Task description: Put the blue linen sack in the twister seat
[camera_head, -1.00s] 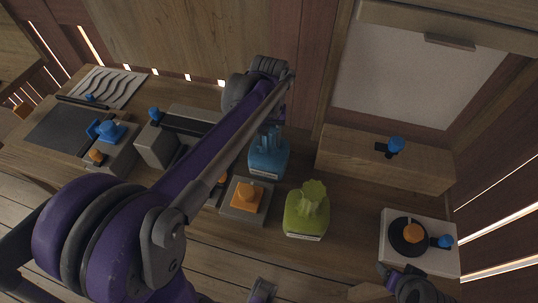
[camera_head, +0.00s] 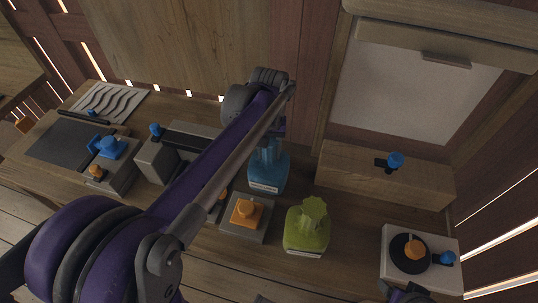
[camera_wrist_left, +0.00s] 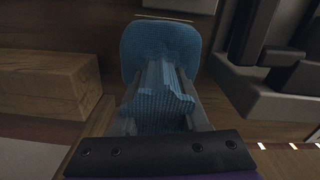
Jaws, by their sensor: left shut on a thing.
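The blue linen sack (camera_head: 268,174) stands upright at the back middle of the workbench, with a pale label low on its front. My left gripper (camera_head: 270,141) reaches down from above and is shut on the gathered neck of the sack. In the left wrist view the ribbed blue cloth (camera_wrist_left: 160,48) shows between and beyond the fingers. No visible label marks the twister seat. A white box with a black disc (camera_head: 398,275) at the right has an orange knob and a blue handle. My right gripper's fingers are not in view.
A green sack (camera_head: 305,233) stands right of the blue one. A grey block with an orange knob (camera_head: 230,227) lies in front. Grey machines (camera_head: 155,160) with blue knobs stand left, partly behind my arm. A wooden block (camera_head: 345,175) with a blue knob stands at the back right.

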